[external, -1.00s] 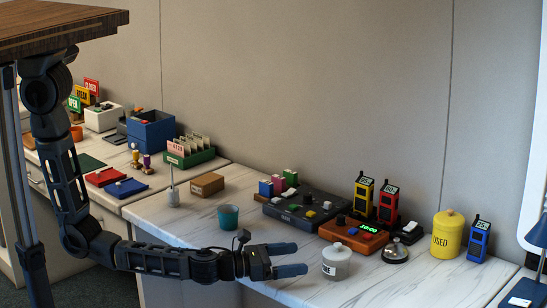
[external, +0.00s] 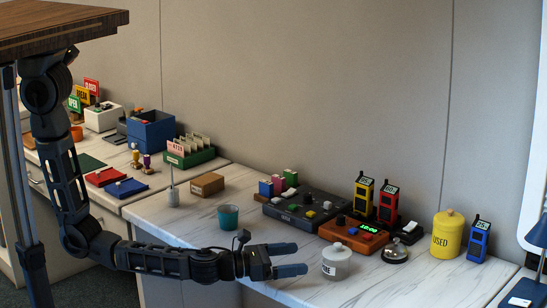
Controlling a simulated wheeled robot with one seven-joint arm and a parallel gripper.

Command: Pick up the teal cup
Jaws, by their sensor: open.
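The teal cup (external: 228,217) stands upright on the marble-topped counter (external: 330,280), near its front left part. My gripper (external: 305,258) is in front of the cup and to its right, by the counter's front edge. Its two fingers point right and are spread apart with nothing between them. The gripper does not touch the cup. My wrist passes just in front of the cup, but the cup's body shows almost whole.
A white lidded jar (external: 336,262) stands just right of my fingertips. Behind are an orange clock box (external: 354,236), a dark control box (external: 303,210) and a brown box (external: 207,184). A card holder (external: 173,196) stands left of the cup. Bare counter lies right of the cup.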

